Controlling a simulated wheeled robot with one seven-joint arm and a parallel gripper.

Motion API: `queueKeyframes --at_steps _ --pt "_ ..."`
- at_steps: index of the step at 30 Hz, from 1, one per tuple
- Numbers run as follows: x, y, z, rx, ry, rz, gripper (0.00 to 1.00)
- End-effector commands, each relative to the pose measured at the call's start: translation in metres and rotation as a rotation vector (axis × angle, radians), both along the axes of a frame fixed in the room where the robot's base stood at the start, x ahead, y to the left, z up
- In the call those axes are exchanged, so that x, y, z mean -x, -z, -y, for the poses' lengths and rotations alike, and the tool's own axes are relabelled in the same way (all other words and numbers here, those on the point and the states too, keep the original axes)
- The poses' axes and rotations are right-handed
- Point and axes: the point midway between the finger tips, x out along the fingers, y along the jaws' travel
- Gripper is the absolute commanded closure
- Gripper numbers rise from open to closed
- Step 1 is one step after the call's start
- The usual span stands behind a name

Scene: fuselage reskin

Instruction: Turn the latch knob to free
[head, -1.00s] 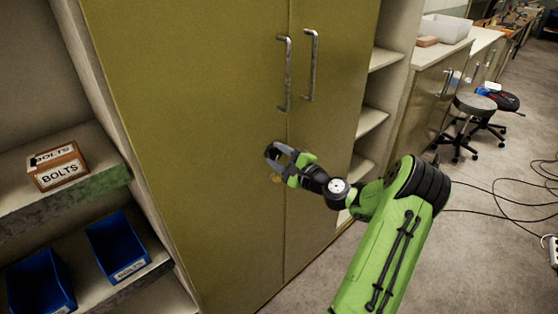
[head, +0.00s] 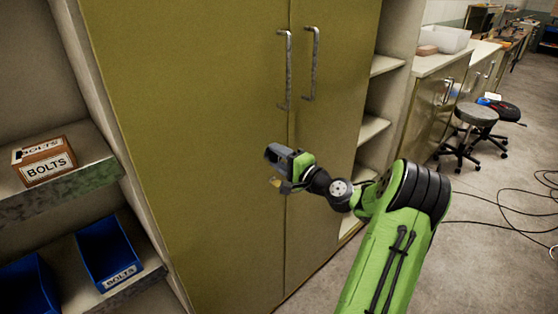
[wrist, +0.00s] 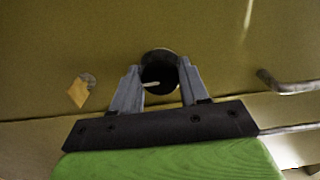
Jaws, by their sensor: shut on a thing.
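The latch knob (wrist: 160,76) is a dark round knob with a pale pointer mark, on the olive cabinet door (wrist: 60,40). The mark lies nearly level in the wrist view. My gripper (wrist: 160,68) has one grey finger on each side of the knob and is shut on it. In the head view my gripper (head: 274,158) is against the cabinet front (head: 210,130), below the door handles, and hides the knob. A small orange-yellow tag (wrist: 78,94) is on the door beside the knob.
Two metal handles (head: 287,70) (head: 312,65) stand out from the doors above my gripper. Left shelves hold a bolts box (head: 45,162) and blue bins (head: 106,255). At right are open shelves, a stool (head: 475,115) and floor cables (head: 490,205).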

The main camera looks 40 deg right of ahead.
Motion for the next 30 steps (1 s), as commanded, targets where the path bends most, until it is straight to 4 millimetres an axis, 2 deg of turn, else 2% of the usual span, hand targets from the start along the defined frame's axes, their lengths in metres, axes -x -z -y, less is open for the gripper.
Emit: queueKeyframes --at_steps 11,12,16,25,28,30 --pt "0.000 0.001 0.000 0.006 -0.002 -0.004 0.86" --pt "0.000 0.001 0.000 0.006 -0.002 -0.004 0.53" --pt "0.000 0.001 0.000 0.005 -0.001 -0.003 0.34" --pt "0.003 0.000 0.000 0.004 0.000 -0.002 0.34" --pt "0.017 0.001 0.002 0.002 0.002 -0.005 0.34" --pt "0.034 0.001 0.003 0.002 0.006 -0.004 0.34"
